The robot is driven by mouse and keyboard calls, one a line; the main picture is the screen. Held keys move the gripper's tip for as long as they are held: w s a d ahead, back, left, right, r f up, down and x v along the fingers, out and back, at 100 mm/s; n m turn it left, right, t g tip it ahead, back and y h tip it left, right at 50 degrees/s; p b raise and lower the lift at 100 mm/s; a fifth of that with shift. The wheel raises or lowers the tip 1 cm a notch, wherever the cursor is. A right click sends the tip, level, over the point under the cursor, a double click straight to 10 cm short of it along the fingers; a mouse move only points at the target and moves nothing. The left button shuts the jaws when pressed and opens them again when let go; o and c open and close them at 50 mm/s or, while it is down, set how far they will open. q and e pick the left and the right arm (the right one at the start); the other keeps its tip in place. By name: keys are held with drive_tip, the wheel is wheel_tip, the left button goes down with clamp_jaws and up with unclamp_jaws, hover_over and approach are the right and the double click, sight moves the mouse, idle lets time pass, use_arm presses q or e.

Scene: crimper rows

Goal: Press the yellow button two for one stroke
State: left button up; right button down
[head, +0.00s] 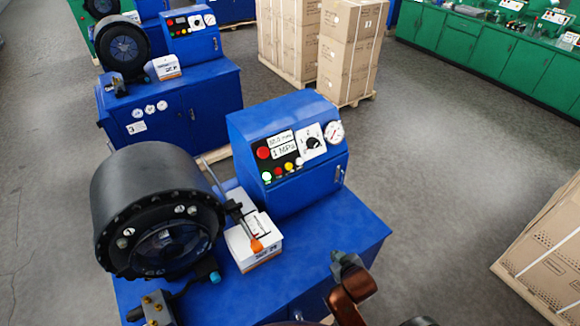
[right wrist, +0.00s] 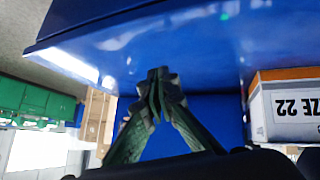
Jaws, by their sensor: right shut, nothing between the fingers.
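The yellow button (head: 289,167) is in the row of small buttons at the bottom of the control panel (head: 300,148) on the near blue machine. A red button (head: 278,172) and a green one (head: 267,176) sit to its left, and a white one (head: 299,162) to its right. My right gripper (head: 338,258) is over the blue bench's right part, below the panel and apart from the buttons. In the right wrist view its fingers (right wrist: 158,82) meet at the tips, shut and empty. The buttons do not show there. My left gripper is not in view.
The black crimper head (head: 150,200) fills the bench's left. A larger red button (head: 264,153) is on the panel. Cartons (head: 345,50) stand behind.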

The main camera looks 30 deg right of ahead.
sight(289, 166)
drive_tip(key=w+r+n+t, duration=0.1)
drive_tip(key=w+r+t, duration=0.3)
drive_tip(key=r, duration=0.5)
drive_tip(key=w+a+r+n+t, duration=0.1)
drive_tip(key=w+r+t, duration=0.3)
drive_tip(key=w+r, duration=0.4)
drive_tip(key=w+a+r+n+t, duration=0.1)
drive_tip(key=w+r+n+t, duration=0.1)
drive_tip(key=w+r, duration=0.4)
wheel_tip(289, 166, up, 4)
drive_tip(key=shift+a+r+t, duration=0.15)
drive_tip(key=shift+t, duration=0.75)
drive_tip(key=shift+w, duration=0.1)
drive_tip(key=w+f+b, duration=0.5)
drive_tip(key=w, duration=0.2)
drive_tip(key=shift+a, duration=0.3)
drive_tip(key=shift+w, duration=0.15)
drive_tip(key=shift+w+f+b, duration=0.25)
drive_tip(key=shift+w+b, duration=0.05)
drive_tip(key=shift+b, duration=0.05)
